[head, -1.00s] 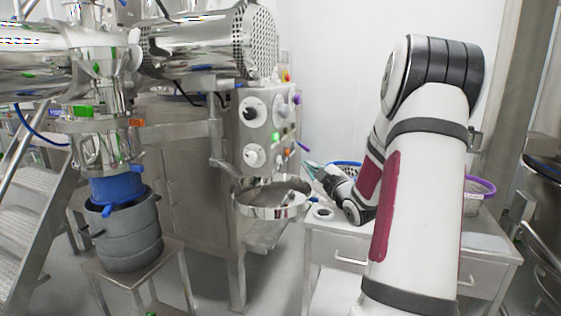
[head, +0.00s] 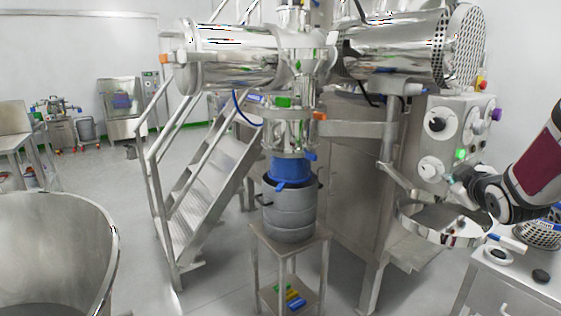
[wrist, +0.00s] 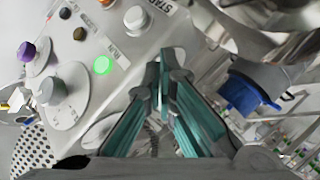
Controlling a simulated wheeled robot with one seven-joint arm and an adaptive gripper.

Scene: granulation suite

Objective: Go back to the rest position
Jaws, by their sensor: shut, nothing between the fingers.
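My gripper (head: 453,188) is at the right of the head view, in front of the lower part of the control panel (head: 446,112) and above the round steel dish. In the wrist view its teal fingers (wrist: 164,75) are together with nothing between them. The panel, with a lit green button (wrist: 102,65), a purple knob (wrist: 26,50) and grey dials, fills the left of the wrist view. Whether the fingers touch the panel cannot be told. My forearm comes in from the right edge of the head view.
A steel dish (head: 428,232) lies below my gripper. A white side table (head: 520,292) with a basket (head: 541,234) stands at lower right. A grey drum (head: 289,215) stands on a stand (head: 256,246) at centre. Steel stairs (head: 205,190) and open floor lie to the left.

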